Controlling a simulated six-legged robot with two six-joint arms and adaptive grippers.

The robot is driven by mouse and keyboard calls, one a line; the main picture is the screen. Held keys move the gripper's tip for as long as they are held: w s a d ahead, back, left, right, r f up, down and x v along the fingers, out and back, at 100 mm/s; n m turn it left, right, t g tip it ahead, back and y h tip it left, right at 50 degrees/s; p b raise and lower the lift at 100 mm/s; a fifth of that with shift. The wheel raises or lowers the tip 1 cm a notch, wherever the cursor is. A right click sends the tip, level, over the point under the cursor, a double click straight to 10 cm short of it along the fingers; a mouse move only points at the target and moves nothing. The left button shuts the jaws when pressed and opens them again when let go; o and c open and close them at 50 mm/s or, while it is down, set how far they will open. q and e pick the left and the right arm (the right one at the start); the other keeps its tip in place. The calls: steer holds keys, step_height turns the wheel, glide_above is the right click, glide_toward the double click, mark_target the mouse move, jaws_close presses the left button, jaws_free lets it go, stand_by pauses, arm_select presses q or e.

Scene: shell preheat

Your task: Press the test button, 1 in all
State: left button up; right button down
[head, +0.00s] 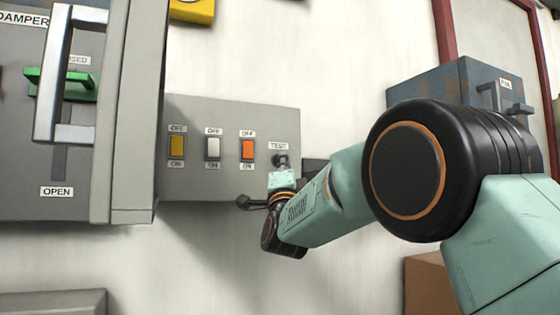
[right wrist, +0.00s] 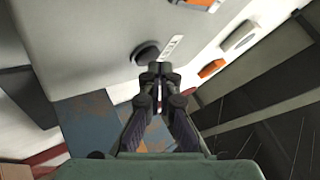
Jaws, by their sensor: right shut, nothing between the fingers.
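The grey switch panel (head: 215,185) is on the wall and carries a label reading TEST at its right end. Just below that label in the head view is a dark spot where my right gripper (head: 281,163) meets the panel area, and the button is mostly hidden there. In the right wrist view the black round test button (right wrist: 146,52) shows beside its label. My right gripper (right wrist: 159,69) is shut and empty, with its tips close to the button's edge. I cannot tell whether they touch. My left gripper is not in view.
The panel also has a yellow switch (head: 176,146), a white switch (head: 213,148) and an orange switch (head: 248,150). A damper box (head: 130,120) juts out at the left. A blue-grey box (head: 425,85) stands behind my right arm.

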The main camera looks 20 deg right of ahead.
steer(key=shift+w, duration=0.45)
stand_by(0.6)
steer(key=shift+s+b, duration=0.9)
